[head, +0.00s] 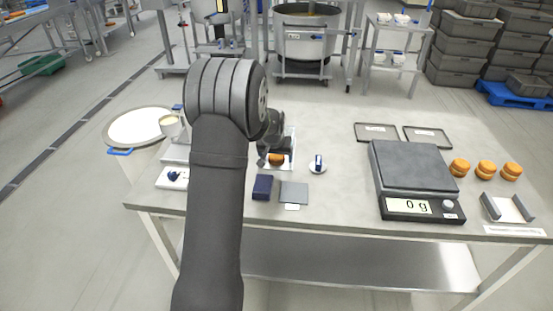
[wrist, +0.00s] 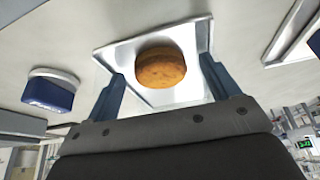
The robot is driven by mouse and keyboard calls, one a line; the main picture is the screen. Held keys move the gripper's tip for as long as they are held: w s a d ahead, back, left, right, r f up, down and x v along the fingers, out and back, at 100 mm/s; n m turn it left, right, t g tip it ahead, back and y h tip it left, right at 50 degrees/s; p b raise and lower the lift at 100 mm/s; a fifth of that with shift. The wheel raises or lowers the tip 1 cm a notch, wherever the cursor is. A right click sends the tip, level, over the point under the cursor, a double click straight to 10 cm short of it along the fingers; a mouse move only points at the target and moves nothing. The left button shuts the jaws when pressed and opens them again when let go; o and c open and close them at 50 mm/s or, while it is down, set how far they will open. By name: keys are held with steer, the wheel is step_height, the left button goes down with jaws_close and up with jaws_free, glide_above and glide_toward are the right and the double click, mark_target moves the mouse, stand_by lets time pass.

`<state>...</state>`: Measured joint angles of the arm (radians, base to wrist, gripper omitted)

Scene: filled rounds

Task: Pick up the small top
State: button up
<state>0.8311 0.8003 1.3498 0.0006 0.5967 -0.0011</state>
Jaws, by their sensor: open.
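A golden-brown round piece (head: 276,159), which looks like the small top, lies on a white square tray (head: 290,150) near the middle of the table. In the wrist view the round piece (wrist: 160,67) sits on the white tray (wrist: 120,52). My gripper (head: 273,154) is low over this tray. In the wrist view my gripper (wrist: 162,72) is open, with one blue-grey finger on each side of the round piece. There are visible gaps between the fingers and the piece. The head view partly hides the fingers behind my arm.
A dark blue block (head: 263,187) and a grey square plate (head: 294,192) lie in front of the tray. Two dark trays (head: 376,132) lie behind.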

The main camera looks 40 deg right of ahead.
steer(key=c, duration=0.8)
steer(key=shift+r, duration=0.55)
step_height(320, 180, up, 3)
steer(key=shift+f, duration=0.1)
steer(key=s+d+r, duration=0.2)
steer(key=s+r, duration=0.5)
steer(key=s, duration=0.4)
steer(key=w+a+f+n, duration=0.1)
steer(key=w+a, duration=0.3)
steer(key=a, duration=0.7)
steer(key=w+a, duration=0.4)
steer(key=a, duration=0.7)
steer(key=shift+s+d+f, duration=0.1)
steer(key=shift+d+f, duration=0.05)
steer(key=shift+f, duration=1.35)
steer(key=shift+s+d+f, duration=0.1)
steer(key=shift+d+f, duration=0.05)
steer(key=shift+f, duration=1.35)
